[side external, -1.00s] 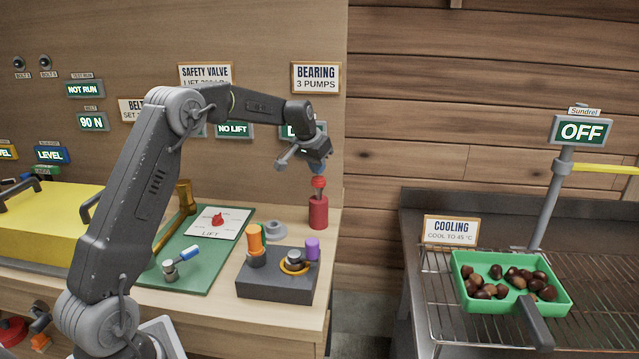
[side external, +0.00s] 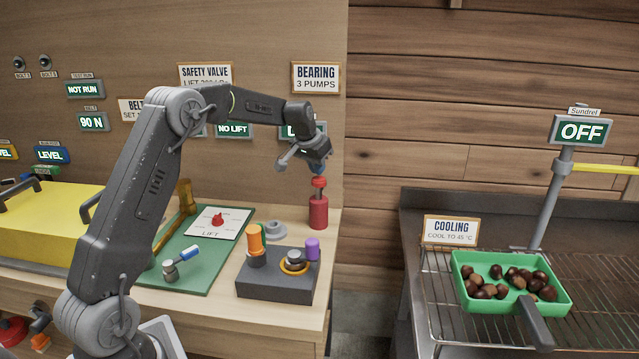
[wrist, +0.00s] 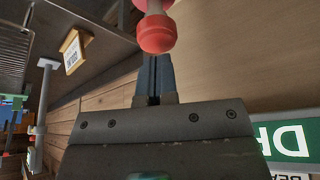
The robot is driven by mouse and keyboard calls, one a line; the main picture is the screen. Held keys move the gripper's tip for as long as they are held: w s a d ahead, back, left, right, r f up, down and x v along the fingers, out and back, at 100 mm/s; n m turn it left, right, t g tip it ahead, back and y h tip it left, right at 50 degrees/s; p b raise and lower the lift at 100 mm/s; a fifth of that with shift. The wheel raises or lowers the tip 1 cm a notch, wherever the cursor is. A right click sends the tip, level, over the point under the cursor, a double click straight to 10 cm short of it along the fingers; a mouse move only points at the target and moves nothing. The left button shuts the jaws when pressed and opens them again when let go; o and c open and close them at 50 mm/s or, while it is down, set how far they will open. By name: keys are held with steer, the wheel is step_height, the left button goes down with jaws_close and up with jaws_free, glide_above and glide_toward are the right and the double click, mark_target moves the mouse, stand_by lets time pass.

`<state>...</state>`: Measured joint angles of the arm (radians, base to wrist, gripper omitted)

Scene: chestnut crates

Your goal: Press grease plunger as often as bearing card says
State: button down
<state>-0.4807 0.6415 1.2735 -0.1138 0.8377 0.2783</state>
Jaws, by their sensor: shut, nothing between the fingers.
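The grease plunger is a red cylinder (side external: 318,212) with a round red knob (side external: 319,182) on a thin rod, standing upright at the right end of the wooden bench. The knob also shows in the wrist view (wrist: 156,34). My gripper (side external: 320,172) is shut and empty, pointing down right over the knob. Its fingertips (wrist: 153,58) are at the knob or just short of it; I cannot tell whether they touch. The bearing card (side external: 315,78) on the wall reads "BEARING 3 PUMPS". A green display (side external: 288,131) below it is mostly hidden behind my wrist.
A dark block (side external: 275,278) with orange and purple knobs stands in front of the plunger. A green board (side external: 200,275) with a lever and a lift dial lies to the left. A green pan of chestnuts (side external: 470,298) rests on the rack at right, across a gap.

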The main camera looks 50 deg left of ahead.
mark_target(317, 181)
steer(key=shift+f, duration=2.65)
steer(key=shift+r, duration=3.9)
